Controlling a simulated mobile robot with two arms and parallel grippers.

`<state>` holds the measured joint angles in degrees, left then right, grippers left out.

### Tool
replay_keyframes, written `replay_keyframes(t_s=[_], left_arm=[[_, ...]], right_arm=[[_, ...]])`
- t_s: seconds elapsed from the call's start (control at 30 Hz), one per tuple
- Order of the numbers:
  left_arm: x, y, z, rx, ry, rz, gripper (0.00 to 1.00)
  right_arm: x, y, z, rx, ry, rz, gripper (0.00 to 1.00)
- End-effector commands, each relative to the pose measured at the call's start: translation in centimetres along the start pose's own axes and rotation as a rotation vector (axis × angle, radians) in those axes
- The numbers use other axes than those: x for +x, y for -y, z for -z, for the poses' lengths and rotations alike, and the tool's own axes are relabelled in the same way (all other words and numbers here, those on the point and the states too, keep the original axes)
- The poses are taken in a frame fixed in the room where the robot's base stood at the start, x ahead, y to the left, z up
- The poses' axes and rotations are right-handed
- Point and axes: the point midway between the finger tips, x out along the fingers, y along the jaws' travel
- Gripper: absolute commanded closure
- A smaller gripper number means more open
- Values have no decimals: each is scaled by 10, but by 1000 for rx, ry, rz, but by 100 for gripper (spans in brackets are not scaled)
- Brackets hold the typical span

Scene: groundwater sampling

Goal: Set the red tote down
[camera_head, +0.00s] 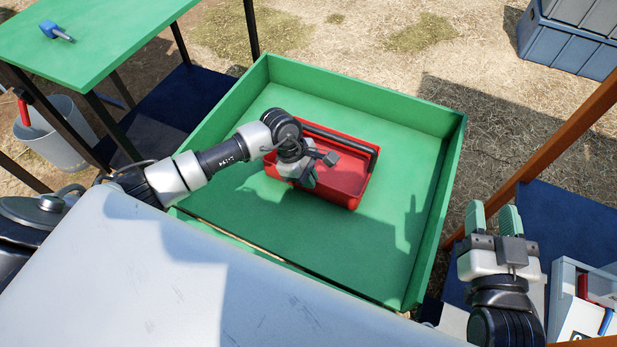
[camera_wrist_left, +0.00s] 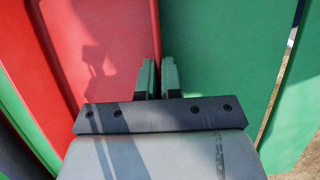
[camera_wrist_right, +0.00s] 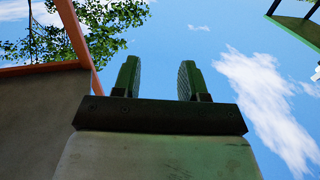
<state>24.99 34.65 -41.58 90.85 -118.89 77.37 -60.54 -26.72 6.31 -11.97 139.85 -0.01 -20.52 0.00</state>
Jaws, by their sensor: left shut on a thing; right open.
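The red tote (camera_head: 347,180) is a shallow open box with a dark bar along its far side. It is in the green-walled tray (camera_head: 400,240), near its middle; I cannot tell whether its base touches the tray floor. My left gripper (camera_head: 306,180) is shut on the tote's near wall, and its hand hides part of that wall. In the left wrist view the fingers (camera_wrist_left: 157,78) pinch the edge of the red tote (camera_wrist_left: 105,45). My right gripper (camera_head: 494,222) is open and empty, right of the tray, with its fingers (camera_wrist_right: 158,80) pointing up at the sky.
A green table (camera_head: 95,30) with a blue-handled item (camera_head: 55,31) stands at the upper left. A grey bucket (camera_head: 55,130) stands below it. A blue-grey crate (camera_head: 570,45) is at the upper right. A white box (camera_head: 568,300) holds red and blue items at the lower right.

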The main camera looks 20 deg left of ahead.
Motion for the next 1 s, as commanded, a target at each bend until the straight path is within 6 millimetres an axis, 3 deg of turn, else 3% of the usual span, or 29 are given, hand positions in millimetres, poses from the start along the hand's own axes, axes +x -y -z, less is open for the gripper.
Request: replay_keyframes(t_s=[0.27,0.3,0.43,0.8,1.0], left_arm=[[1,-1,0,2,1,-2,100],[1,0,0,1,0,0,89],[1,0,0,1,0,0,69],[-1,0,-1,0,0,0,69],[-28,0,-1,2,-3,-2,69]], right_arm=[[0,1,4,1,-33,2,57],[1,1,4,1,-34,2,57],[1,1,4,1,-32,2,57],[0,0,3,1,-13,1,57],[-6,-4,-19,-3,172,-11,57]])
